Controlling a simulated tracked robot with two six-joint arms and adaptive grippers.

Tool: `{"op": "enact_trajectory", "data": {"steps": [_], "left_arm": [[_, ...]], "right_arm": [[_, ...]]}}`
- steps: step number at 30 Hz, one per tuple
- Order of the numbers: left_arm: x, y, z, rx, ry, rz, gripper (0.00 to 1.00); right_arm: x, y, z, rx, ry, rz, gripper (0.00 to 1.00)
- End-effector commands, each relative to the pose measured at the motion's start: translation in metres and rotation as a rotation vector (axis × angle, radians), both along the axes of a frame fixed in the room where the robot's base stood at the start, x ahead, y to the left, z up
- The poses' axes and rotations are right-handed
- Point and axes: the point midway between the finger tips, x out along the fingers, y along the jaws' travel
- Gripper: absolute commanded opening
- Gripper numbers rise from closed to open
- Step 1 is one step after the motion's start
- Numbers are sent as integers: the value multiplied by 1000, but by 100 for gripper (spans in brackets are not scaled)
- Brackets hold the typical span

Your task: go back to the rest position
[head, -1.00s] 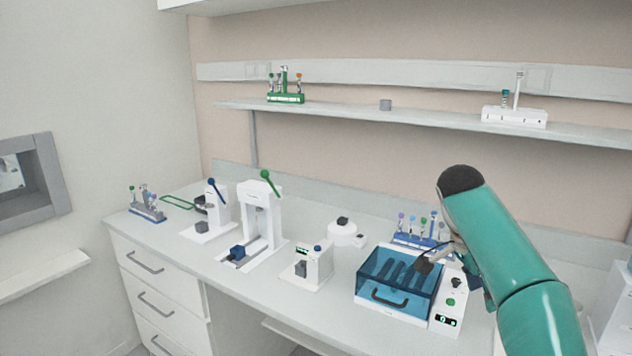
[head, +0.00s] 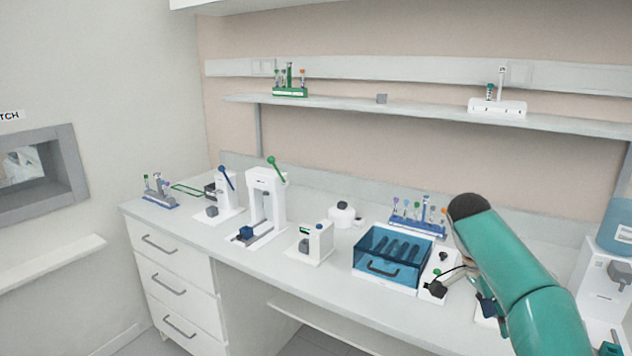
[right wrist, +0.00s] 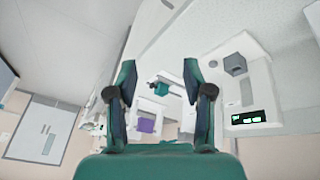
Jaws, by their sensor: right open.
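The right arm's green link covers part of the bench at the lower right. My left gripper shows in neither view.
A shelf (head: 420,113) holds a green rack (head: 290,90). A water dispenser (head: 605,268) stands at the far right.

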Motion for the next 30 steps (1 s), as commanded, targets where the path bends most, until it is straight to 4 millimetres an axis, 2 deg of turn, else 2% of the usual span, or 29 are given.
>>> {"op": "enact_trajectory", "data": {"steps": [8, 11, 14, 15, 18, 21, 25, 27, 30], "left_arm": [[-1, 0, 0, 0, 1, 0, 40], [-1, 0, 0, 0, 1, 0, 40], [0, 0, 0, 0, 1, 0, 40], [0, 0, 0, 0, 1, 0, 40], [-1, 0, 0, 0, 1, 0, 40], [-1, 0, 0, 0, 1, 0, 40], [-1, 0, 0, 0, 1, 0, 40], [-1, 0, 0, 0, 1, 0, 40], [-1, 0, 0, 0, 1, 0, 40]], "right_arm": [[-17, 6, -87, 61, 193, 83, 51], [-27, 13, -131, 116, 260, 155, 51], [-46, 29, -188, 211, 333, 262, 51], [-58, 39, -214, 262, 360, 315, 51], [-94, 67, -272, 405, 409, 444, 51], [-139, 101, -321, 556, 422, 562, 51], [-203, 147, -364, 742, 389, 696, 51], [-237, 171, -379, 824, 348, 759, 51], [-282, 200, -389, 904, 267, 852, 51]]}}
